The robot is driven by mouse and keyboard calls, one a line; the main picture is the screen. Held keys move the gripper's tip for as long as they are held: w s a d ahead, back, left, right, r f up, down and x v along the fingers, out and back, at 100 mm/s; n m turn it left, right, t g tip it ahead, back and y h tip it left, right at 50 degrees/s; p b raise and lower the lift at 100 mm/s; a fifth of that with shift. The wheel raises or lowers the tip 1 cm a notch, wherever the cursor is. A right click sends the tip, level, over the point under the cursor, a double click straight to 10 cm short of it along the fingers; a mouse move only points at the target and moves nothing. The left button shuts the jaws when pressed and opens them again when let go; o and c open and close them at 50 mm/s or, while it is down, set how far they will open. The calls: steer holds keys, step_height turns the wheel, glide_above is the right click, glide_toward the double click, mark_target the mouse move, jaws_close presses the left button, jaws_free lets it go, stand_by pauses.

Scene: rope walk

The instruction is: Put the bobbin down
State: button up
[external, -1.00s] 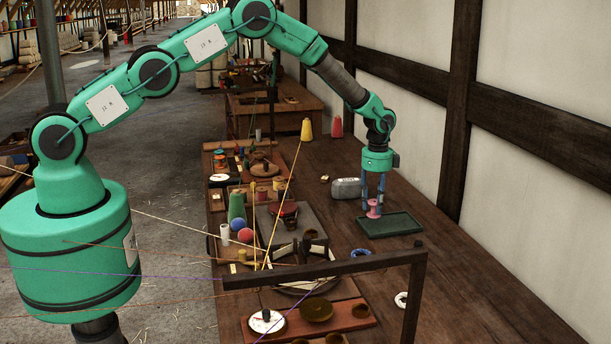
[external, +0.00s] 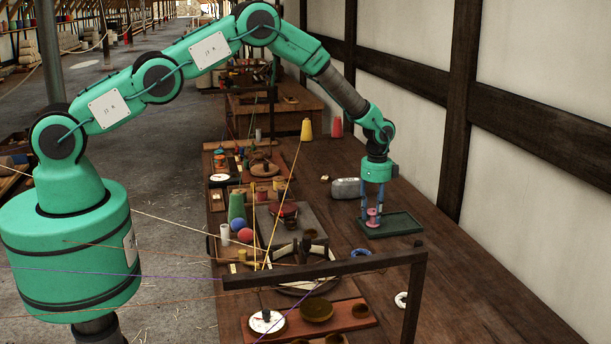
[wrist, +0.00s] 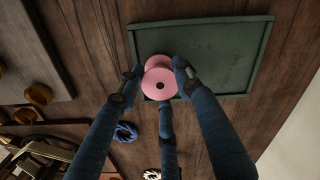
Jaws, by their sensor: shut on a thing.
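My gripper (external: 372,209) is shut on a pink bobbin (external: 373,219), with its blue fingers around it. The wrist view shows the bobbin (wrist: 154,82) between the fingertips, one flange facing the camera. A dark green shallow tray (external: 405,226) lies on the wooden table under and to the right of the bobbin. In the wrist view, the bobbin overlaps the left part of the tray (wrist: 225,48), near its lower left corner. I cannot tell whether the bobbin touches the tray floor or its rim.
A grey rounded case (external: 346,188) stands just behind the tray. A blue ring of cord (external: 361,253) lies in front, and a white ring (external: 401,299) lies nearer. A dark wooden frame (external: 330,268) with taut threads stands at the front. The table right of the tray is clear.

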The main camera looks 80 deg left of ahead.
mark_target(374, 211)
steer(key=shift+f, duration=0.15)
steer(key=o, duration=1)
step_height(374, 211, up, 12)
steer(key=shift+r, duration=0.25)
stand_by(0.7)
